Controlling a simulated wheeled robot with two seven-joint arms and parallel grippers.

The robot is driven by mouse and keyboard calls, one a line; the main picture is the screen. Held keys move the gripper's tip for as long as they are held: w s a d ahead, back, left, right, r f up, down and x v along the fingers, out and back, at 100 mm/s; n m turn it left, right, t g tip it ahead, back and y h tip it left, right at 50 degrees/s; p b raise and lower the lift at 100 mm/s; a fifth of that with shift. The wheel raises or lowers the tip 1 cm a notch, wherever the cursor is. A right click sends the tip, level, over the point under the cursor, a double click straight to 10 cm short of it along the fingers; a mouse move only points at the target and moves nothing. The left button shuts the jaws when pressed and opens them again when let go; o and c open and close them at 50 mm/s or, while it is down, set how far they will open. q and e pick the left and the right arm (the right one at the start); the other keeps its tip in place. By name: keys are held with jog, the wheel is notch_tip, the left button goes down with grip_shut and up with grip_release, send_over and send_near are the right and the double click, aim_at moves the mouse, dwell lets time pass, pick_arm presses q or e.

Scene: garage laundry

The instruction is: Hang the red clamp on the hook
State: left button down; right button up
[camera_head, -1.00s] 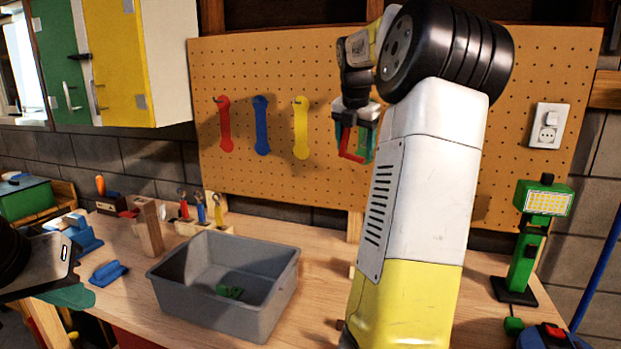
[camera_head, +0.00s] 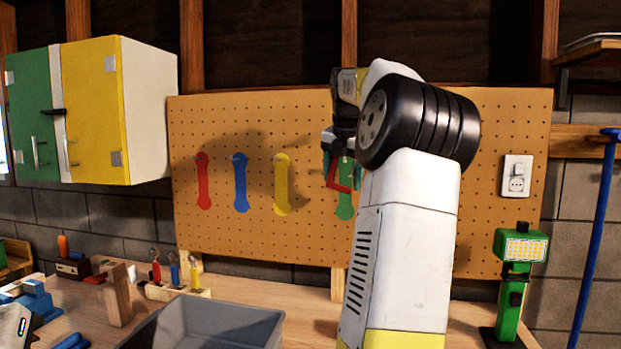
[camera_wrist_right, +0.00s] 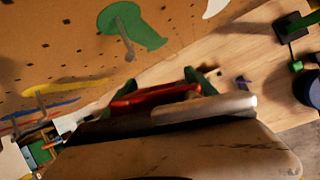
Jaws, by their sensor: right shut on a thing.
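My right gripper (camera_head: 341,150) is shut on the red clamp (camera_head: 343,182) and holds it in front of the pegboard (camera_head: 225,130), over the green tool outline (camera_head: 345,205). In the right wrist view the red clamp (camera_wrist_right: 150,99) lies between the green fingertips, with a pale bar beside it. A hook (camera_wrist_right: 124,40) sticks out of the green outline, apart from the clamp. Red (camera_head: 203,182), blue (camera_head: 240,183) and yellow (camera_head: 282,184) outlines stand to the left, each with a peg at its top. Only part of my left arm (camera_head: 12,328) shows.
A grey bin (camera_head: 205,325) stands on the bench below the board. A green work lamp (camera_head: 512,285) and a wall socket (camera_head: 517,176) are at the right. A green and yellow cabinet (camera_head: 97,110) hangs at upper left.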

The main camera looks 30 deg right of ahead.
aim_at(345, 177)
jog(key=shift+w+d+f, duration=0.15)
jog(key=shift+w+d, duration=0.75)
jog(key=shift+w, duration=0.2)
jog(key=shift+w+d+f, duration=0.1)
jog(key=shift+w+d, duration=0.8)
jog(key=shift+w, duration=0.15)
jog(key=shift+w+d+f, duration=0.2)
jog(key=shift+w+f, duration=0.05)
jog(key=shift+f, duration=0.1)
